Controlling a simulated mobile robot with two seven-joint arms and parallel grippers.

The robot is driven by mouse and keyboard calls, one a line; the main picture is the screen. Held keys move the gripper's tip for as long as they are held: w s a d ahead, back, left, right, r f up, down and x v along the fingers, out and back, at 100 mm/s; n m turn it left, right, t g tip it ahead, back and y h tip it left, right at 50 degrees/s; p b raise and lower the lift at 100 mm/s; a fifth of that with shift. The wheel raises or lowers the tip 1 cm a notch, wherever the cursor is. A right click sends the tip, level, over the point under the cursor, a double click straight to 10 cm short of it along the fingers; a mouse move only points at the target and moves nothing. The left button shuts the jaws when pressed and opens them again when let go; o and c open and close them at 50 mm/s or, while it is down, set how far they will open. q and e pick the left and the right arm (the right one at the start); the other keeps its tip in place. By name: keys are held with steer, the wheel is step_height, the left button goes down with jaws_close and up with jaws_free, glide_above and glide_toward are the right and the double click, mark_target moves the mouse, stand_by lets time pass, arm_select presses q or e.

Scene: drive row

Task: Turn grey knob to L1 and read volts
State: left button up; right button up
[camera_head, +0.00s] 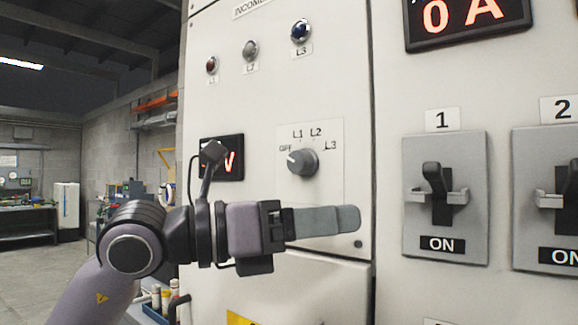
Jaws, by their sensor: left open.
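The grey knob (303,162) sits on a pale selector plate (330,185) marked OFF, L1, L2 and L3. Its white mark points left, toward OFF. The volt display (233,146) is left of the knob; a dark part of my arm covers its digits, and only a red V shows clearly. My left gripper (348,220) is below the knob and to its right, apart from it in the picture. It is open and seen edge-on, with nothing between the fingers. My right gripper is out of view.
Red, clear and blue lamps (300,30) sit above on the cabinet front. Breaker 1 (437,185) and breaker 2 (565,190), both labelled ON, are on the right panel. A display (468,18) above them reads 0 A. A tray with bottles (157,300) stands lower left.

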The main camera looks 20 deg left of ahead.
mark_target(294, 162)
arm_select(q)
steer(key=w+a+r+n+t+y, duration=0.2)
steer(key=a+r+n+t+y, duration=0.1)
steer(key=a+r+t+y, duration=0.45)
steer(key=shift+g, duration=0.85)
steer(key=w, duration=0.2)
steer(key=w+p, duration=0.1)
steer(key=w, duration=0.2)
steer(key=shift+w+d+p, duration=0.3)
steer(key=shift+w+d, duration=0.05)
steer(key=shift+d, duration=0.05)
steer(key=shift+w+d+f, duration=0.15)
steer(key=shift+w, duration=0.25)
steer(key=c, duration=1.1)
